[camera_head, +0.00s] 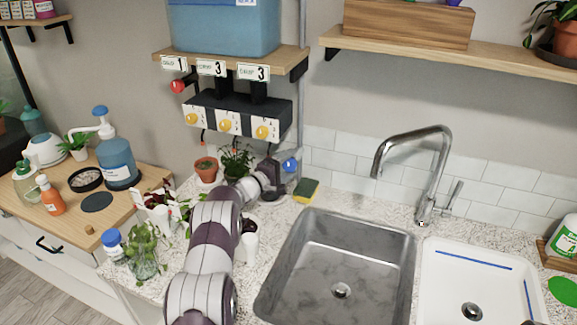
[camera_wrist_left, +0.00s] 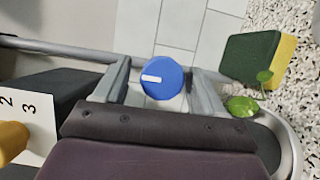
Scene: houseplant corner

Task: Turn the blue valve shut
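The blue valve (camera_head: 290,165) is a round knob with a white bar, at the pipe right of the dispenser box in the head view. In the left wrist view the knob (camera_wrist_left: 162,78) shows between my left gripper's two fingers, its white bar lying nearly level across that picture. My left gripper (camera_head: 279,170) is open, with a visible gap between each finger and the knob in the wrist view. Whether the fingertips reach around the knob in depth is hard to tell. My right gripper does not show.
A grey pipe (camera_head: 302,95) runs up behind the valve. The black dispenser box (camera_head: 243,109) with yellow knobs is to its left. A green-yellow sponge (camera_head: 306,191) lies close to its right. Small potted plants (camera_head: 206,169) stand left; the sink (camera_head: 345,265) is in front.

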